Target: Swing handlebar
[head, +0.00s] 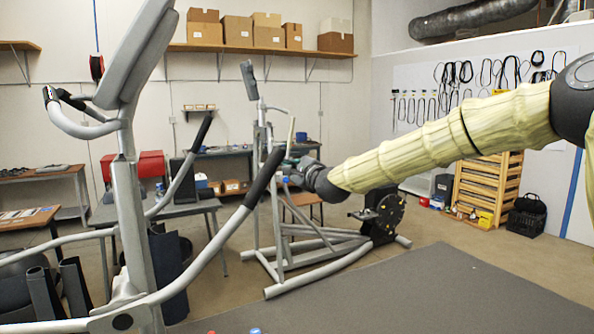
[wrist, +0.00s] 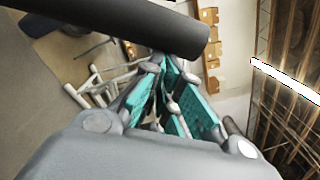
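The elliptical's near moving handlebar (head: 228,232) is a grey bar rising to the right, with a long black grip (head: 264,178) at its upper end. The same black grip crosses the top of the wrist view (wrist: 120,32). My gripper (head: 287,172), grey with teal finger pads, is just right of the grip. In the wrist view my gripper's fingers (wrist: 165,68) converge at the grip's end, and the grip hides part of their tips. I cannot tell whether they touch it or how far apart the tips are.
The elliptical's upright post (head: 133,215) and console (head: 135,52) stand at left, with a second handlebar (head: 188,170) beyond. Another grey machine frame (head: 320,255) with a black flywheel (head: 383,214) stands behind my gripper. A dark mat (head: 430,295) leaves clear floor at right.

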